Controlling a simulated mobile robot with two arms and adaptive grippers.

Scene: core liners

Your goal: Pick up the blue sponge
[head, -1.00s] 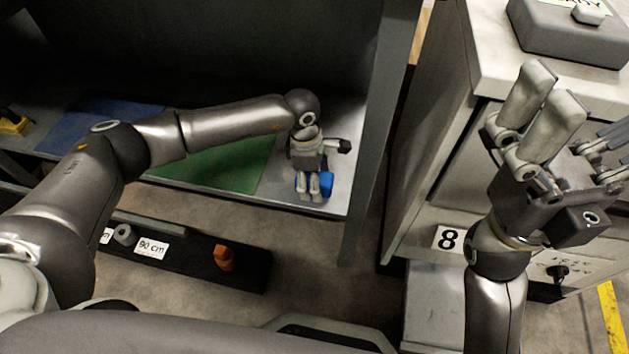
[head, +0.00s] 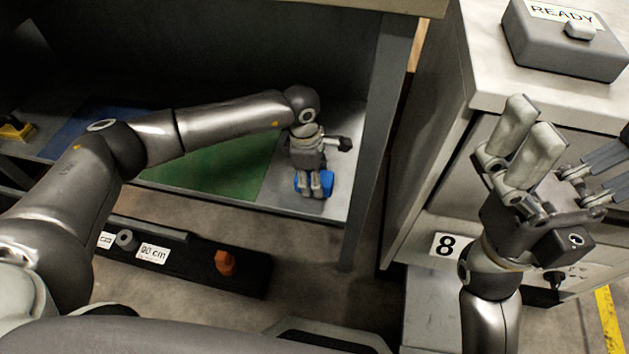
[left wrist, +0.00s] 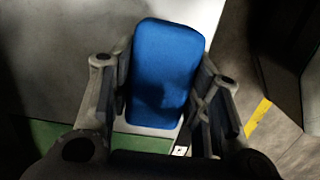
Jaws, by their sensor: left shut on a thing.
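The blue sponge (head: 328,180) is on the grey part of the low shelf, near its front right corner. In the left wrist view the sponge (left wrist: 165,70) is a rounded blue block between the two fingers. My left gripper (head: 315,190) is shut on it, with a finger along each side; it also shows in the left wrist view (left wrist: 160,100). I cannot tell whether the sponge is lifted off the shelf. My right gripper (head: 528,145) is raised at the right, in front of the cabinet, with its fingers apart and nothing between them.
A green mat (head: 215,170) and a blue mat (head: 85,125) lie on the shelf to the left. A grey shelf post (head: 375,140) stands right of my left gripper. A cabinet (head: 450,140) carries a grey READY box (head: 560,45). A black rail (head: 195,262) lies below the shelf.

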